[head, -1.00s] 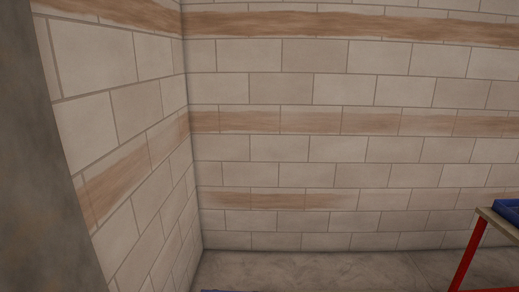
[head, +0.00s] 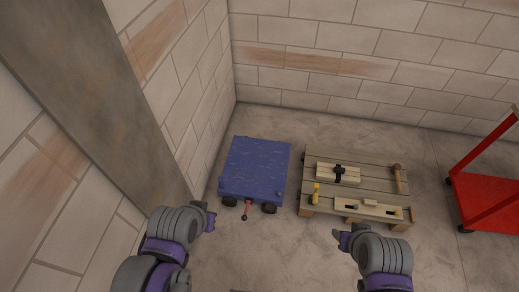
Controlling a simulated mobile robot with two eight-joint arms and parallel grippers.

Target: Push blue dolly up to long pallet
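The blue dolly (head: 255,165) stands on the floor near the wall corner, with dark wheels and a short red handle or hitch (head: 247,211) at its near side. A wooden pallet (head: 340,159), the only pallet in view, lies to its right with a narrow floor gap between them. My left gripper (head: 208,217) is in front and left of the dolly, apart from it. My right gripper (head: 340,240) is in front of the pallet, apart from it. Both are small and turned so that their opening cannot be made out.
Wood blocks with a dark clamp-like piece (head: 339,172), a yellow-handled tool (head: 316,192) and a mallet-like tool (head: 398,180) lie on the pallet. A red wheeled cart (head: 485,197) stands at right. A grey pillar (head: 110,90) rises at left. Floor between my grippers is clear.

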